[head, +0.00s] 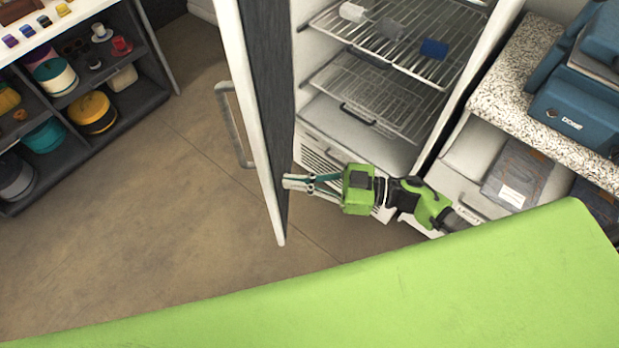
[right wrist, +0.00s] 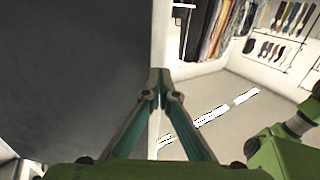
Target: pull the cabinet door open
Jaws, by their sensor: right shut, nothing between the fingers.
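The cabinet (head: 490,40) is a tall white unit with wire shelves inside. Its door (head: 268,100) stands open, swung out to the left, with a dark inner face and a white edge. A grey bar handle (head: 232,125) is on the door's outer face. My right gripper (head: 287,183) is shut and empty, with its tips at the inner side of the door near its lower free edge. In the right wrist view the shut fingertips (right wrist: 158,80) lie at the edge of the dark door panel (right wrist: 80,70); contact is hard to tell. My left gripper is out of view.
The shelves hold a few small items, including a blue one (head: 434,48). A dark shelf unit (head: 130,80) with hats and spools stands at left. A speckled counter (head: 510,90) with blue cases (head: 575,115) is at right. The brown floor left of the door is clear.

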